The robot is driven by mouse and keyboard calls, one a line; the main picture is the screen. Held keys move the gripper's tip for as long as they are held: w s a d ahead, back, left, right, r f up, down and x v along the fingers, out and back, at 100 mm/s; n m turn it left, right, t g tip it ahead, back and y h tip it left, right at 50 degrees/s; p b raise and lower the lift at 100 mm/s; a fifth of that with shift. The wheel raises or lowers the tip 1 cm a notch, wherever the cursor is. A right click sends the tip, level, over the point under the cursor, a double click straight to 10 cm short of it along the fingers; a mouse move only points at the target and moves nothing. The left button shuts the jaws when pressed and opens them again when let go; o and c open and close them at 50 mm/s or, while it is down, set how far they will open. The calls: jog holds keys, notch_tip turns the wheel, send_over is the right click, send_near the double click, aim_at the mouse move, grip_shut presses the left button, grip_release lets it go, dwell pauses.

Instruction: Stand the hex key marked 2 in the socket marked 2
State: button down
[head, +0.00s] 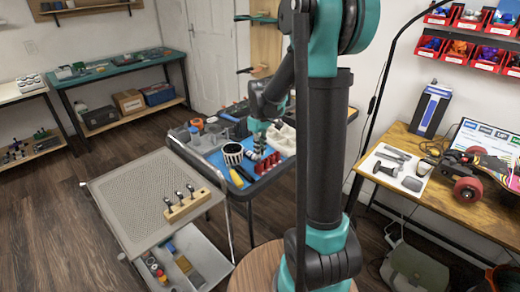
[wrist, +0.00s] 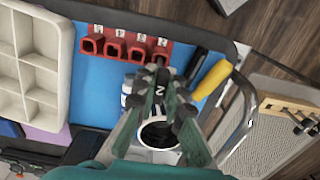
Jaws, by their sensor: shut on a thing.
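My gripper (wrist: 160,104) is shut on a dark piece with a white 2 on it, the hex key marked 2 (wrist: 160,90). In the wrist view the key sits just below the rightmost red socket (wrist: 160,50), whose small label looks like a 2. The row of red sockets (wrist: 114,47) lies on the blue mat. The key's far end is hard to see, and I cannot tell whether it is in the socket or above it. In the head view my gripper (head: 259,152) is over the mat beside the red sockets (head: 270,162).
A round container (head: 233,152) and a yellow-handled tool (head: 242,175) are close to my gripper. A pale compartment tray (wrist: 30,62) lies left in the wrist view. A wooden block (head: 187,206) with several upright keys stands on the grey cart (head: 125,195).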

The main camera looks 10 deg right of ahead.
jog(key=shift+f, duration=1.3)
dwell(0.8)
jog(key=c, duration=1.5)
grip_release()
jog(key=shift+c, duration=0.2)
jog(key=shift+o, duration=0.9)
jog(key=shift+r, duration=3.5)
